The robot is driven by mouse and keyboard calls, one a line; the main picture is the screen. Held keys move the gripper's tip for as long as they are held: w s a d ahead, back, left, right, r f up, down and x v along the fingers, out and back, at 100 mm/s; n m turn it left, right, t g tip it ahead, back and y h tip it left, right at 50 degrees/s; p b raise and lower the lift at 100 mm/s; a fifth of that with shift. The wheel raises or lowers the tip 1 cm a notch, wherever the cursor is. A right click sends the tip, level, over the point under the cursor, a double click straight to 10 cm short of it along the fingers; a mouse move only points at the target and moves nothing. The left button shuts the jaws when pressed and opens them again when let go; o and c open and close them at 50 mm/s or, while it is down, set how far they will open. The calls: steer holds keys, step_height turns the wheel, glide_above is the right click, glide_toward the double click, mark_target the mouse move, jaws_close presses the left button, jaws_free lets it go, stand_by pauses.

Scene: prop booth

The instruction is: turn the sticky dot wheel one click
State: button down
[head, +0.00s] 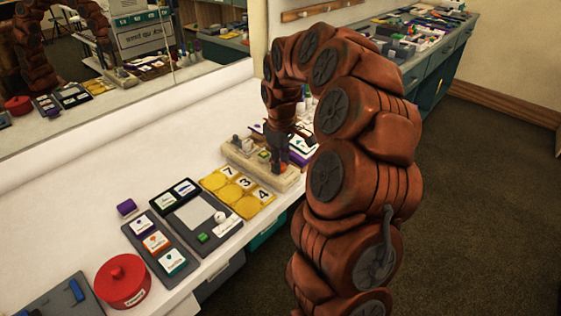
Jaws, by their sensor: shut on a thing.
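My gripper (279,163) reaches down from above onto a beige board (288,182) on the white counter. Its dark fingers are shut on a small part at the board, which looks like the sticky dot wheel. The fingers mostly hide that part, so its face and position cannot be read. A small green and orange piece (264,155) and a grey block (246,146) sit on the board just left of the fingers.
Papers lie behind my gripper. A mirror (100,110) runs along the wall.

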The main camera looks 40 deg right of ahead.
steer(key=c, duration=0.8)
jaws_free()
steer(key=shift+o, duration=0.2)
step_height(320, 180, up, 12)
steer(key=shift+w, duration=0.1)
stand_by(0.4)
